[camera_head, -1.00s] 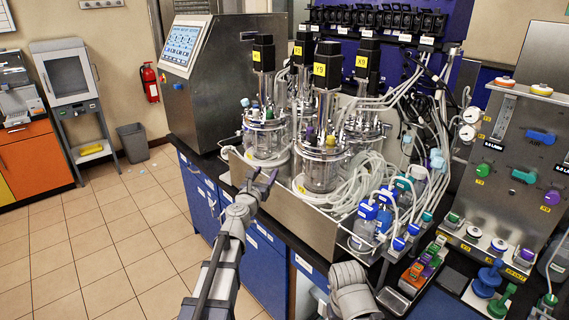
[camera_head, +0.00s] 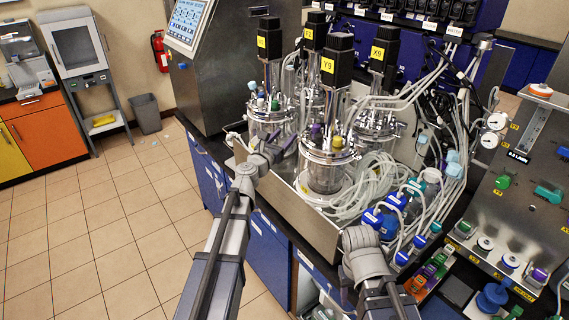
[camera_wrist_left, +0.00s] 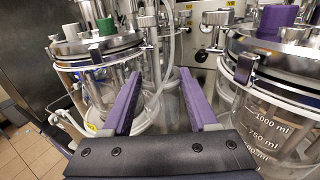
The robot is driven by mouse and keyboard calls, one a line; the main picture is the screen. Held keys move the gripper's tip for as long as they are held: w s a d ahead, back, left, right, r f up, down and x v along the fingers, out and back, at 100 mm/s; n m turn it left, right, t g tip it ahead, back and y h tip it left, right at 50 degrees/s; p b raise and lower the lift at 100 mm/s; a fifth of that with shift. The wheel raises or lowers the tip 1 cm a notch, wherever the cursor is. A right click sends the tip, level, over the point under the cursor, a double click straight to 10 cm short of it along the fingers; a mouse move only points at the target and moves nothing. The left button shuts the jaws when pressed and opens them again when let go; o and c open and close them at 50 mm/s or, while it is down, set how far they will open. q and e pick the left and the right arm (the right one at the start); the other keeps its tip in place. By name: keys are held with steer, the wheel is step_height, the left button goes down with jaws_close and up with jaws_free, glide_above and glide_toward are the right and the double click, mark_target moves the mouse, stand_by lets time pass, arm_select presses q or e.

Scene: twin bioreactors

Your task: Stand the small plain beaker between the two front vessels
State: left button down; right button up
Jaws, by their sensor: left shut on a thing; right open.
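The two front vessels are glass with metal lids: the left one (camera_head: 268,122) and the right one (camera_head: 326,172), under a black motor marked Y9. In the left wrist view they stand at left (camera_wrist_left: 98,72) and right (camera_wrist_left: 283,125). My left gripper (camera_head: 278,148) is over the tray's front rim, by the gap between them. Its purple fingers (camera_wrist_left: 162,100) are apart and shut on the small plain beaker (camera_wrist_left: 165,114), clear glass whose outline blends with the glass behind. The beaker cannot be made out in the head view. My right wrist shows, but not its fingers.
A steel tray (camera_head: 302,212) with a raised front wall holds the vessels. Coiled pale tubing (camera_head: 372,185) and blue-capped bottles (camera_head: 383,222) crowd the right side. A steel console (camera_head: 225,75) stands at the left. Rear vessels and hoses stand behind the gap.

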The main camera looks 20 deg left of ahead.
arm_select(q)
steer(key=shift+f+b, duration=3.35)
steer(key=shift+f, duration=0.55)
steer(key=shift+f, duration=0.25)
steer(key=shift+c, duration=0.9)
jaws_free()
steer(key=shift+r, duration=0.1)
steer(key=shift+r, duration=0.2)
steer(key=s+a, duration=0.2)
steer(key=s, duration=1)
steer(key=shift+a, duration=0.15)
steer(key=shift+f, duration=0.1)
